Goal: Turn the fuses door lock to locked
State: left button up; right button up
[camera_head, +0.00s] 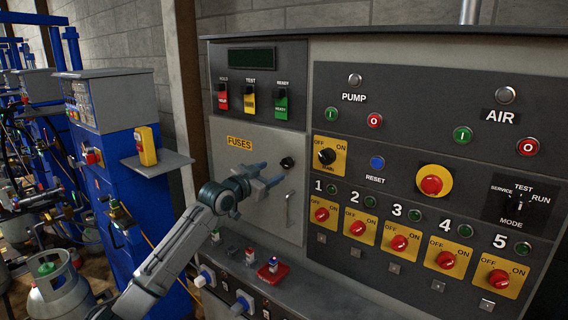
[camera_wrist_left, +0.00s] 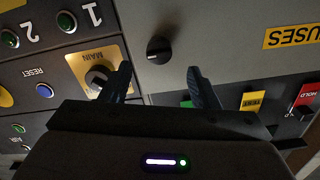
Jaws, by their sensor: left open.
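The fuses door (camera_head: 255,150) is a grey panel with a yellow FUSES label (camera_head: 240,143) at its upper left. Its lock is a small black round knob (camera_head: 287,163) at the door's upper right; it also shows in the left wrist view (camera_wrist_left: 159,49). A pale handle (camera_head: 290,209) sits lower on the door. My left gripper (camera_head: 270,176) is in front of the door, just below and left of the knob. In the left wrist view its two fingers (camera_wrist_left: 160,82) are spread, with the knob beyond them and between them, apart from both. My right gripper is not in view.
The yellow MAIN switch (camera_head: 328,157) is close to the right of the lock, near one fingertip in the left wrist view. HOLD, TEST and READY switches (camera_head: 251,100) are above. A ledge with a red-based switch (camera_head: 272,270) juts out below.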

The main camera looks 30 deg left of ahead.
aim_at(284, 165)
pick_arm(q)
jog(key=w, duration=0.2)
jog(key=w+p, duration=0.1)
jog(key=w, duration=0.1)
jog(key=w+p, duration=0.1)
jog(key=w, duration=0.1)
jog(key=shift+d+r, duration=0.15)
jog(key=shift+d, duration=0.15)
jog(key=shift+w, duration=0.75)
jog(key=c, duration=1)
